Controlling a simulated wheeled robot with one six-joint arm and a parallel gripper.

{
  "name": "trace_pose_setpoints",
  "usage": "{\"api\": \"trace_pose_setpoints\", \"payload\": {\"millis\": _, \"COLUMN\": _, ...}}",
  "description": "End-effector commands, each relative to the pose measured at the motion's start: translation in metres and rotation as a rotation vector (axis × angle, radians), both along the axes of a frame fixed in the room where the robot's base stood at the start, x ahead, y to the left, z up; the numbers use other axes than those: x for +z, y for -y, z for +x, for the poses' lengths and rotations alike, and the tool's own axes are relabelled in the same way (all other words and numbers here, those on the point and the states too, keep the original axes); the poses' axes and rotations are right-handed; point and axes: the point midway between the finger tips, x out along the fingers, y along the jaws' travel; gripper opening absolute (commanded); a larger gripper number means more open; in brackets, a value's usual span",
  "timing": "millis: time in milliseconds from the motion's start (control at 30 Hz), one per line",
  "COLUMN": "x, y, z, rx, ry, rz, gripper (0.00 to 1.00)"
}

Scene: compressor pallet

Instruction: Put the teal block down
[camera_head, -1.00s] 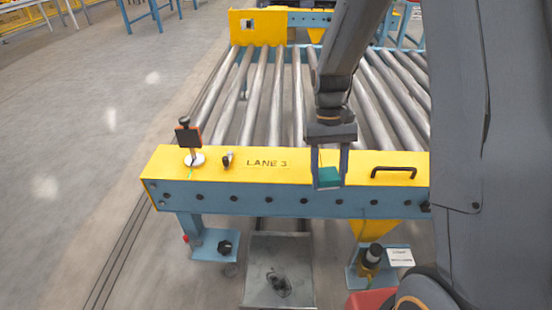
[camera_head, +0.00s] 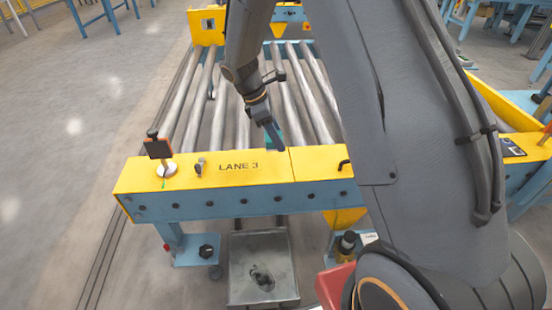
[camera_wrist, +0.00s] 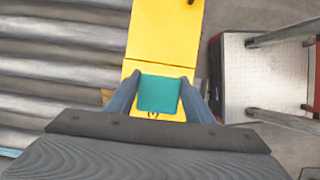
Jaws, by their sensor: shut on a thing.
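My gripper (camera_head: 275,134) is shut on the teal block (camera_head: 269,139). In the head view the block is mostly hidden by a finger, and it appears just behind and above the yellow LANE 3 beam (camera_head: 222,177). In the wrist view the teal block (camera_wrist: 159,93) sits squarely between the two fingers of my gripper (camera_wrist: 158,84), with the yellow beam (camera_wrist: 165,35) beyond it. I cannot tell whether the block touches the beam.
Metal rollers (camera_head: 243,125) lie behind the beam. A red-edged metal platform (camera_wrist: 262,75) shows right in the wrist view.

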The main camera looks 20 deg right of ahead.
Motion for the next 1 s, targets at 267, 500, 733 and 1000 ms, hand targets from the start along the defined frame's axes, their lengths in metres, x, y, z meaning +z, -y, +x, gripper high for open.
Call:
{"api": "trace_pose_setpoints", "payload": {"millis": 267, "x": -0.045, "y": 0.000, "z": -0.001, "rx": -0.004, "ry": -0.002, "rz": -0.001, "gripper": 0.27}}
{"api": "trace_pose_setpoints", "payload": {"millis": 500, "x": -0.073, "y": 0.000, "z": -0.001, "rx": -0.006, "ry": -0.003, "rz": 0.000, "gripper": 0.27}}
{"api": "trace_pose_setpoints", "payload": {"millis": 733, "x": -0.081, "y": 0.000, "z": -0.001, "rx": -0.005, "ry": 0.000, "rz": 0.000, "gripper": 0.27}}
{"api": "trace_pose_setpoints", "payload": {"millis": 1000, "x": -0.084, "y": 0.000, "z": -0.001, "rx": -0.006, "ry": -0.001, "rz": 0.000, "gripper": 0.55}}
